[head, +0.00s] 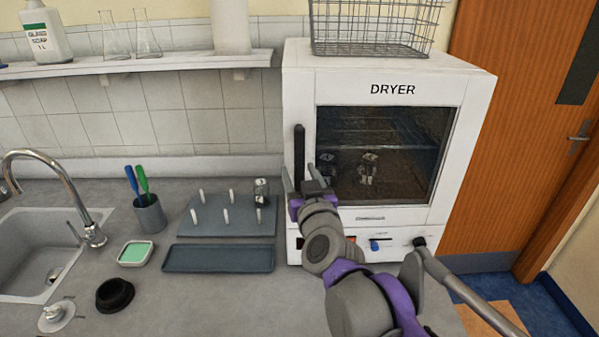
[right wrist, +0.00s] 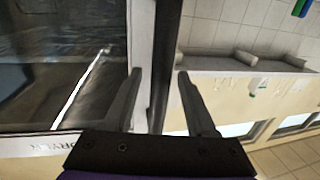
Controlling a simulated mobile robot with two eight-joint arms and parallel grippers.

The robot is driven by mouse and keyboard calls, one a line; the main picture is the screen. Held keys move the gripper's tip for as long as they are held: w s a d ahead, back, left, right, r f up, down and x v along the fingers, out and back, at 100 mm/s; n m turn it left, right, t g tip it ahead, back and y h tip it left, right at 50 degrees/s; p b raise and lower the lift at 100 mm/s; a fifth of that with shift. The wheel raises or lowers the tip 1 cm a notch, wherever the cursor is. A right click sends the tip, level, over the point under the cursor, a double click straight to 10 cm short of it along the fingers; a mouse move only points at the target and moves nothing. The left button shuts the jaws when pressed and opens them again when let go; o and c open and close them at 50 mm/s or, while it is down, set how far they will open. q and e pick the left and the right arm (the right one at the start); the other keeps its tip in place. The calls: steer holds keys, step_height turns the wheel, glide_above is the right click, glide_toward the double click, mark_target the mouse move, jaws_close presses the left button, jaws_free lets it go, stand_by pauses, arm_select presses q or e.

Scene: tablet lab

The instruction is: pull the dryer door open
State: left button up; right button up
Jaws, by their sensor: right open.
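The white dryer (head: 390,88) stands on the counter, and its glass door (head: 400,125) looks shut. A dark vertical handle (head: 299,148) is on the door's left side. My right gripper (head: 298,172) is at the lower part of the handle, open. In the right wrist view the handle (right wrist: 165,55) runs between the two spread fingers of the right gripper (right wrist: 158,78), with a gap visible on each side. I cannot tell whether either finger touches it. Small glass items (head: 368,168) show dimly behind the door. My left gripper is not in view.
A wire basket (head: 372,28) sits on the dryer. Left of it are a peg rack (head: 215,228) with a small jar, a dark tray (head: 218,259), a cup with brushes (head: 150,215) and a sink (head: 30,250). A wooden door (head: 510,120) is at the right.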

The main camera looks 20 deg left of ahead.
jaws_close()
stand_by(1.4)
